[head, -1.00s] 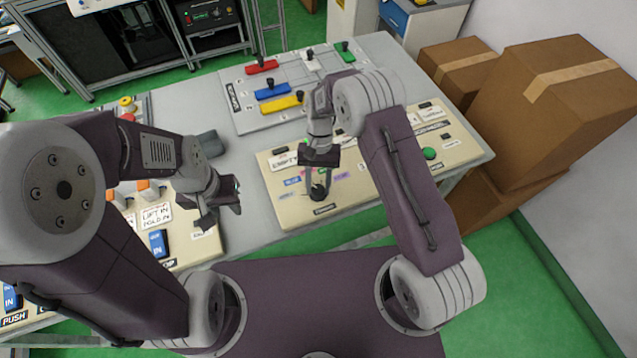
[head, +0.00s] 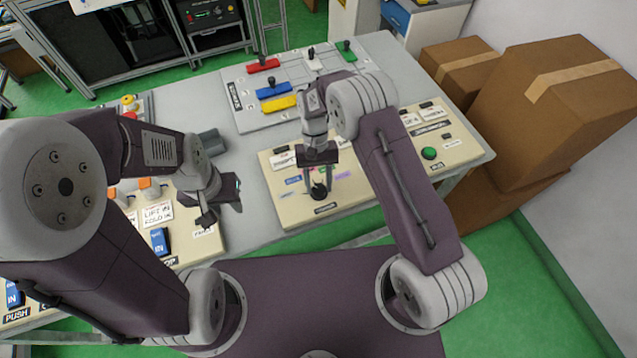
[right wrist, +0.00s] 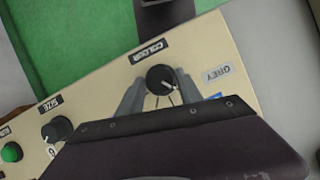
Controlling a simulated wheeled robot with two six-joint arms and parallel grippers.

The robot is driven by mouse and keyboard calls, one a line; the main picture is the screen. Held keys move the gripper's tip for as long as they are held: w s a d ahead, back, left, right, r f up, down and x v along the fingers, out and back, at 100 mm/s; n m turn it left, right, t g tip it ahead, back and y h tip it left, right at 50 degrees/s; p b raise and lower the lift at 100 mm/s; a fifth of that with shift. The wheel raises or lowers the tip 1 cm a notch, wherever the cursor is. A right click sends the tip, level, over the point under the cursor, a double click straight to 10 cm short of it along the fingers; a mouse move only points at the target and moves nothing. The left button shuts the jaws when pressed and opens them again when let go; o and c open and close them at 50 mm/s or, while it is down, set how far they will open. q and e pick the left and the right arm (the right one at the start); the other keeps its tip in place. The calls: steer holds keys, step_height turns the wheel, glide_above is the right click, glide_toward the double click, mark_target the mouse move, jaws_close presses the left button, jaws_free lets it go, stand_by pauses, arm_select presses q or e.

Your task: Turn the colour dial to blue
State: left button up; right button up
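The colour dial (head: 319,190) is a round black knob on the cream panel (head: 345,199), near its front edge. In the right wrist view the dial (right wrist: 160,79) stands beside the COLOUR label (right wrist: 147,52), and a white mark on it slants down and right. My right gripper (head: 318,183) is lowered over the dial, one finger on each side. In the right wrist view a narrow gap seems to show between fingers and knob. A GREY label (right wrist: 217,74) and part of a blue label (right wrist: 215,97) show to the right. My left gripper (head: 224,203) is open and empty above the bench.
A SIZE dial (right wrist: 56,130) and a green button (right wrist: 11,152) are on the same panel. A slider board (head: 262,112) with red, blue, yellow and green blocks lies behind. Another panel with blue switches (head: 159,241) is at the left. Cardboard boxes (head: 560,110) stand at right.

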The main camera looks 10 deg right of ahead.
steer(key=shift+o, duration=0.8)
steer(key=b+v, duration=0.1)
steer(key=v, duration=0.8)
steer(key=shift+d, duration=0.1)
